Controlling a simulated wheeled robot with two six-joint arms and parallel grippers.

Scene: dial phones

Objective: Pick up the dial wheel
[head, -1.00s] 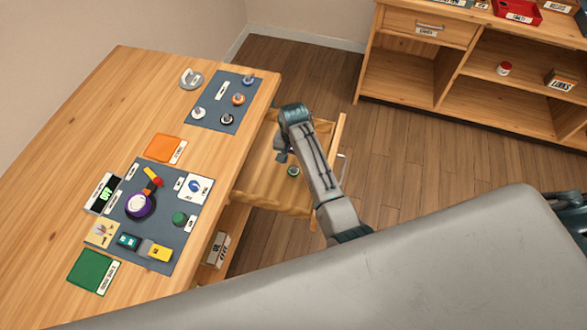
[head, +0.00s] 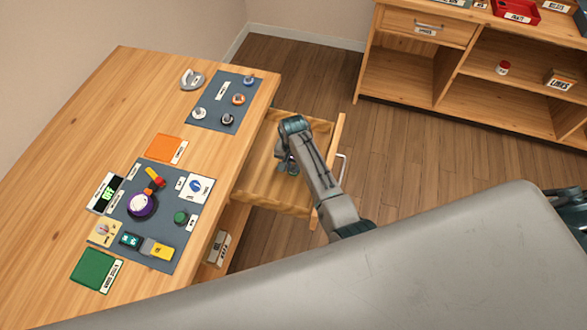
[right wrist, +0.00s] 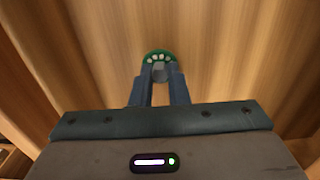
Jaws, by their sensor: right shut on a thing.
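The dial wheel (right wrist: 159,55) is a small green disc with white dots around its face and a grey centre. It is in the open drawer (head: 262,185) of the table. My right gripper (right wrist: 159,72) is shut on the wheel's grey centre, with the green rim showing beyond the fingertips in the right wrist view. In the head view my right gripper (head: 288,164) is over the drawer floor, and the arm hides most of the wheel. I cannot tell whether the wheel touches the drawer floor. My left gripper is out of view.
The drawer's front wall and handle (head: 342,168) stand close to my right arm. The wooden table (head: 75,150) holds a blue-grey mat (head: 168,245) with phone parts and another mat (head: 212,112) with several knobs. A shelf unit (head: 400,80) stands at the back right.

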